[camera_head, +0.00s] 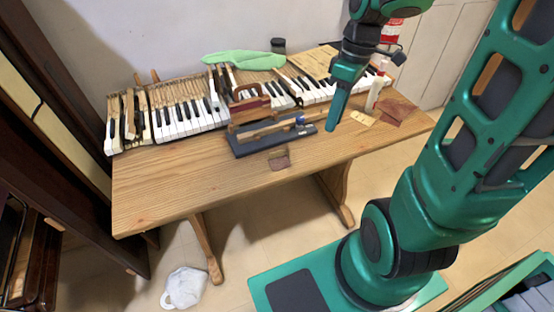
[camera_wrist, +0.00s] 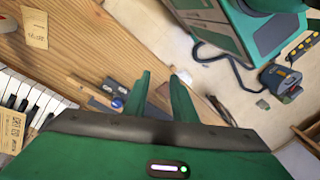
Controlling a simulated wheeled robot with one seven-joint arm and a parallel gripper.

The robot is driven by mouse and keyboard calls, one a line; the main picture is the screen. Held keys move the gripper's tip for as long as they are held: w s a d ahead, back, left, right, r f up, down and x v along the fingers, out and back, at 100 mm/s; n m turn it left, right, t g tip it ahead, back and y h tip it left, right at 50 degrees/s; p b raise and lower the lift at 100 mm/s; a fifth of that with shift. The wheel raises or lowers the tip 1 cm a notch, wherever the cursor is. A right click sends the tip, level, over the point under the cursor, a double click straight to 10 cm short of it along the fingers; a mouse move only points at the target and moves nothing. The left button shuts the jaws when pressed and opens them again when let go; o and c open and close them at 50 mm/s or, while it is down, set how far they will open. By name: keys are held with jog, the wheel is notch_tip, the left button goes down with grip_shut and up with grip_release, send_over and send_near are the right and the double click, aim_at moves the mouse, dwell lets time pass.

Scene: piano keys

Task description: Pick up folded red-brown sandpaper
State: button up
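Red-brown sandpaper (camera_head: 398,106) lies in overlapping pieces near the right end of the wooden table (camera_head: 180,185). A smaller brown folded-looking piece (camera_head: 279,160) lies at the table's front edge; I cannot tell for sure which is the folded sandpaper. My gripper (camera_head: 334,124) hangs above the table, between these two, pointing down and apart from both. In the wrist view my gripper (camera_wrist: 160,80) has its two green fingers spread with a gap between them. Nothing is held.
Piano keys (camera_head: 180,118) span the table's back. A dark block with wooden parts (camera_head: 275,138) stands just left of my gripper. A white bottle (camera_head: 375,92) and a tan paper piece (camera_head: 362,118) are right of it. The table's front left is clear.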

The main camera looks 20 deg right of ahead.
jog(key=w+a+f+n+y, duration=0.2)
jog(key=w+a+f+n, duration=0.3)
jog(key=w+n, duration=0.45)
send_near(279, 156)
jog(key=shift+n+g+y, duration=0.3)
jog(key=shift+n+g, duration=0.1)
jog(key=shift+n, duration=0.05)
jog(key=x, duration=0.4)
jog(key=w+x, duration=0.1)
jog(key=x, duration=0.1)
jog(key=shift+a+f, duration=0.35)
grip_shut()
